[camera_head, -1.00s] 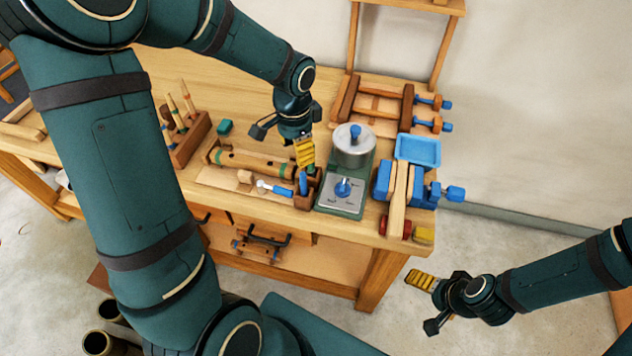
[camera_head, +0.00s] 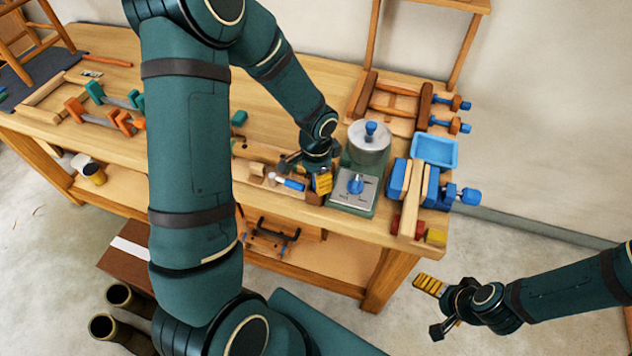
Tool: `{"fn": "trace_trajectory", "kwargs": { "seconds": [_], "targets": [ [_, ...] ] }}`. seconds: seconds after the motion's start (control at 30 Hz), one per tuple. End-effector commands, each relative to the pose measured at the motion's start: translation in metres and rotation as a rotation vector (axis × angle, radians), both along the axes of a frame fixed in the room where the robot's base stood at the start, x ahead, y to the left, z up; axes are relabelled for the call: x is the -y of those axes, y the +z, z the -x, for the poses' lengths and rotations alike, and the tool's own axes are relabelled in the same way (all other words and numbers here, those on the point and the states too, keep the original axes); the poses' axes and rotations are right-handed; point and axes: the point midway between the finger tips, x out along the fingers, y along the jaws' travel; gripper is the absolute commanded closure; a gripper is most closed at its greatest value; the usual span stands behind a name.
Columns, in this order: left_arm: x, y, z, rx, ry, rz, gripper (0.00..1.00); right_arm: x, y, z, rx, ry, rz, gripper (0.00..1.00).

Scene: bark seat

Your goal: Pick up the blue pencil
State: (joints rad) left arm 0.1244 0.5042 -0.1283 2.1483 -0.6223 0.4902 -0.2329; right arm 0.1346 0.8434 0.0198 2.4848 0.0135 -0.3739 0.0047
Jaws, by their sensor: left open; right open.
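No blue pencil can be made out for certain now. My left gripper (camera_head: 309,177) is open and low over the workbench. Its yellow finger pad hangs just above a small brown block (camera_head: 314,198), and the gripper covers most of what stands there. A small tool with a blue handle (camera_head: 291,184) lies on the bench just left of the block. It looks more like a hand tool than a pencil. My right gripper (camera_head: 436,308) is open and empty, in front of the bench at the right.
A grey-green device with a metal drum (camera_head: 369,145) and blue knobs stands close right of my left gripper. My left arm hides the bench's middle-left. Clamps with orange parts (camera_head: 75,110) lie far left.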

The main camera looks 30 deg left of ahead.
Motion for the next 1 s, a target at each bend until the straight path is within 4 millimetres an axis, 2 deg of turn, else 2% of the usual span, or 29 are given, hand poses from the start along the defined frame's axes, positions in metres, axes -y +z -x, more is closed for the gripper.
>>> {"fn": "trace_trajectory", "kwargs": {
  "seconds": [0.1, 0.37, 0.47, 0.5, 0.53, 0.9, 1.0],
  "targets": [
    [-0.0007, -0.0107, 0.0002, 0.0, 0.001, 0.0, 0.49, 0.0, -0.0019, -0.0001, 0.0, 0.0, 0.001, 0.05],
    [-0.0008, -0.012, 0.0001, 0.0, 0.002, 0.0, 0.49, -0.0001, -0.0017, -0.0001, 0.0, 0.0, 0.0, 0.05],
    [-0.0007, -0.0119, 0.0, 0.0, 0.002, 0.0, 0.77, -0.0001, -0.0017, -0.0001, 0.0, 0.0, 0.0, 0.05],
    [-0.0007, -0.0118, 0.0, 0.0, 0.002, 0.0, 0.91, -0.0001, -0.0017, -0.0001, 0.0, 0.0, 0.0, 0.05],
    [-0.0007, -0.0118, 0.0, 0.0, 0.002, 0.0, 1.0, -0.0001, -0.0017, -0.0001, 0.0, 0.0, 0.0, 0.05],
    [-0.0007, -0.0113, 0.0, 0.001, 0.002, 0.001, 1.0, -0.0001, -0.0015, -0.0001, 0.0, 0.0, 0.0, 0.05],
    [-0.0009, -0.0057, -0.0005, 0.003, 0.002, -0.001, 1.0, -0.0001, -0.0005, -0.0001, 0.0, 0.0, 0.0, 0.05]
  ]
}}
